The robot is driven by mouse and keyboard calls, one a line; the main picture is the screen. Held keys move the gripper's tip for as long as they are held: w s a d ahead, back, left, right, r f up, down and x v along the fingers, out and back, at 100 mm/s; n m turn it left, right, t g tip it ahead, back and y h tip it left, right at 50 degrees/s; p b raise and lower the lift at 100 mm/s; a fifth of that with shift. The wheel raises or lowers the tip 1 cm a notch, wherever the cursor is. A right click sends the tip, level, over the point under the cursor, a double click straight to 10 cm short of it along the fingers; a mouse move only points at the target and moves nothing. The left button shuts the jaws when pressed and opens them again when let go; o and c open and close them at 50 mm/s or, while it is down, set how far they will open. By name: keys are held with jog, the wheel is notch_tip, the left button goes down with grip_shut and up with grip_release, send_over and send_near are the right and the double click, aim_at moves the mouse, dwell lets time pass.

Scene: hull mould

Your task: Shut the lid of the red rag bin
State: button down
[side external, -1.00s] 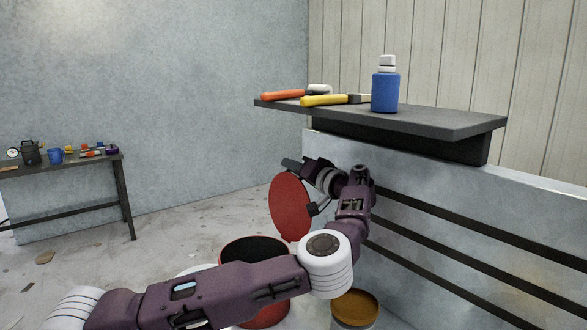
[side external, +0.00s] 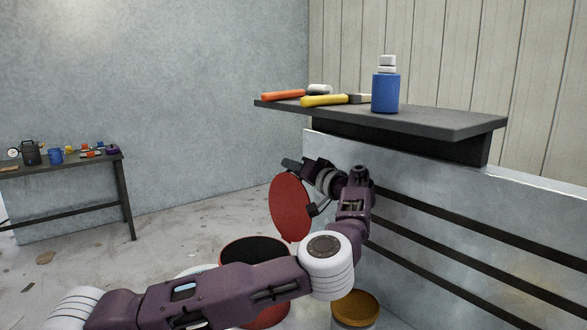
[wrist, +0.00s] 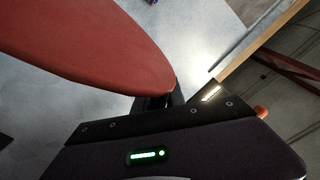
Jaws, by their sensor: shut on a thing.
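The red rag bin (side external: 267,317) stands on the floor, its dark mouth open and its body partly hidden behind my arm. Its round red lid (side external: 289,212) stands nearly upright at the right side of the mouth. My gripper (side external: 290,164) is at the lid's upper edge in the side view. In the wrist view the lid (wrist: 85,45) fills the upper left, and its rim runs in at my gripper's fingers (wrist: 172,98). My gripper is shut on the lid's edge; the exact contact is hard to see.
A grey hull mould (side external: 450,225) with a dark shelf (side external: 430,121) rises at the right, close to my wrist. The shelf holds a blue bottle (side external: 385,92) and orange and yellow-handled tools. A yellow-topped can (side external: 355,306) stands near the bin. A side table (side external: 90,163) is far left.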

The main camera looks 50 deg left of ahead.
jog(key=shift+s+d+f+n, duration=0.1)
jog(key=shift+s+n, duration=0.1)
jog(key=shift+s, duration=0.2)
jog(key=shift+s+d+f+n, duration=0.1)
jog(key=shift+s+n, duration=0.1)
jog(key=shift+s, duration=0.2)
jog(key=s+f+n, duration=0.2)
jog(key=s+n, duration=0.6)
jog(key=s, duration=0.5)
jog(key=s+f+n, duration=0.5)
jog(key=s+f, duration=0.4)
jog(key=f, duration=0.5)
jog(key=shift+s+a, duration=0.15)
jog(key=shift+s, duration=0.05)
jog(key=shift+f, duration=0.1)
jog(key=c, duration=1.5)
grip_release()
